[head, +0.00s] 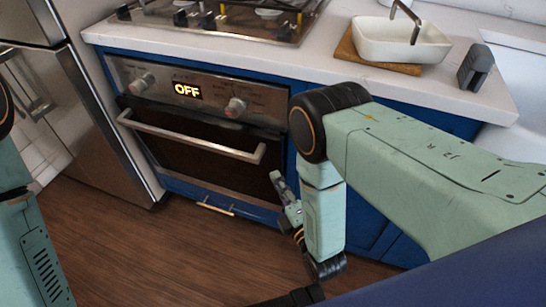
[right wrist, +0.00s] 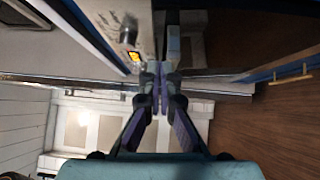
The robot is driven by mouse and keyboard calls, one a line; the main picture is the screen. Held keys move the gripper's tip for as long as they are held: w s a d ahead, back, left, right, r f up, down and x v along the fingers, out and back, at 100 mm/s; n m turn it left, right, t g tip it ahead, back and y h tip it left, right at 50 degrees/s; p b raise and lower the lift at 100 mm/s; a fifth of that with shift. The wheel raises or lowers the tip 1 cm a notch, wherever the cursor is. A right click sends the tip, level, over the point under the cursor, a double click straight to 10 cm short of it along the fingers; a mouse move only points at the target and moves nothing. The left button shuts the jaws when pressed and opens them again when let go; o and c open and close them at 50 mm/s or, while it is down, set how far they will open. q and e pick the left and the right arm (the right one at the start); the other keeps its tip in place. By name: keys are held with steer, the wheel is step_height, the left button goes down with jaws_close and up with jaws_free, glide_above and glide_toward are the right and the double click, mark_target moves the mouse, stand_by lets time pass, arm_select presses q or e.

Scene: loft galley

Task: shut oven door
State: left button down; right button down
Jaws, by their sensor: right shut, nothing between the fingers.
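The oven (head: 206,122) is set in the blue cabinet, with a dark glass door (head: 190,160) and a long steel handle (head: 190,138) across it. The door looks upright and close to the oven front; I cannot tell whether a small gap is left at its top. My right gripper (head: 277,181) is shut and empty, just below and right of the handle's right end. Its closed fingers (right wrist: 160,75) also show in the right wrist view, where contact with the door cannot be told. My left gripper is out of view.
The oven panel has two knobs and a display (head: 187,91) reading OFF. A drawer with a brass handle (head: 215,209) lies below. A steel fridge (head: 75,110) stands left, and the counter (head: 330,62) carries a hob (head: 225,14) and white sink (head: 400,40). The wooden floor (head: 150,250) in front is clear.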

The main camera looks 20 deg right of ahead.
mark_target(267, 141)
steer(key=w+b, duration=0.1)
steer(key=w, duration=0.2)
steer(key=w+b, duration=0.4)
steer(key=w, duration=0.1)
steer(key=shift+w+d+r, duration=0.25)
steer(key=shift+w+d, duration=0.1)
steer(key=shift+d, duration=0.05)
steer(key=shift+w+d+b, duration=0.3)
steer(key=shift+w+b, duration=0.05)
steer(key=shift+w, duration=0.05)
steer(key=shift+r, duration=0.1)
